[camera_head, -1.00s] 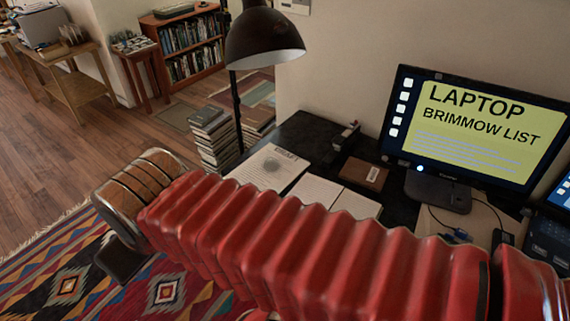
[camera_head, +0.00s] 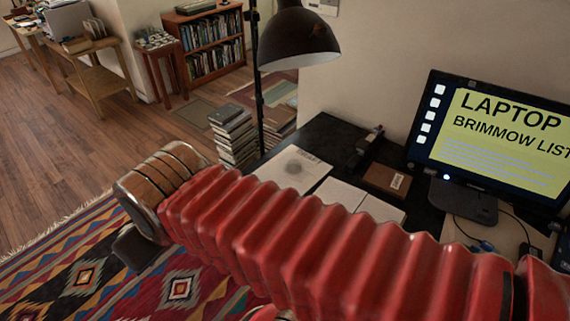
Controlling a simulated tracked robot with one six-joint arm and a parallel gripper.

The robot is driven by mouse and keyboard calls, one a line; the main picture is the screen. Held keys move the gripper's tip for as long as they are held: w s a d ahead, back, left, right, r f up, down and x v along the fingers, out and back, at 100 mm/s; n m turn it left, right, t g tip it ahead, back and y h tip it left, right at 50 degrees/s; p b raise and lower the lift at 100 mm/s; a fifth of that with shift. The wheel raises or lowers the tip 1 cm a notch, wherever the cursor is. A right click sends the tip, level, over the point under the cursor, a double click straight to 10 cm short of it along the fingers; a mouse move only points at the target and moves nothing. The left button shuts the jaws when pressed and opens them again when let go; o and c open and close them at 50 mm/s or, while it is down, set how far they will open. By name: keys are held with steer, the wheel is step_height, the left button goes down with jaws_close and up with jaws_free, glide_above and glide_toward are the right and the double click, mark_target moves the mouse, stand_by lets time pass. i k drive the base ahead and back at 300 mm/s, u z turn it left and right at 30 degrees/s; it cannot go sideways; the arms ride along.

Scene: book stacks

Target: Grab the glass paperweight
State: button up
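A round, greyish, see-through-looking shape lies on a white printed sheet (camera_head: 310,163) on the dark desk. It may be the glass paperweight (camera_head: 293,167), but it is too small and blurred to be sure. My red ribbed arm crosses the foreground, in front of and below the papers, and hides the near part of the desk. The arm ends at the left in a banded wood-and-metal joint, with a dark part below it. No gripper fingers show, so I cannot see whether anything is held.
A black lamp (camera_head: 298,40) stands over the desk's left end. A brown box (camera_head: 387,179), a stapler-like object (camera_head: 370,138) and a monitor (camera_head: 492,135) are on the desk. Book stacks (camera_head: 234,136) stand on the floor beside it. The wooden floor at left is open.

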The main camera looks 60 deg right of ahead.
mark_target(293, 166)
steer(key=i, duration=0.9)
steer(key=z, duration=0.05)
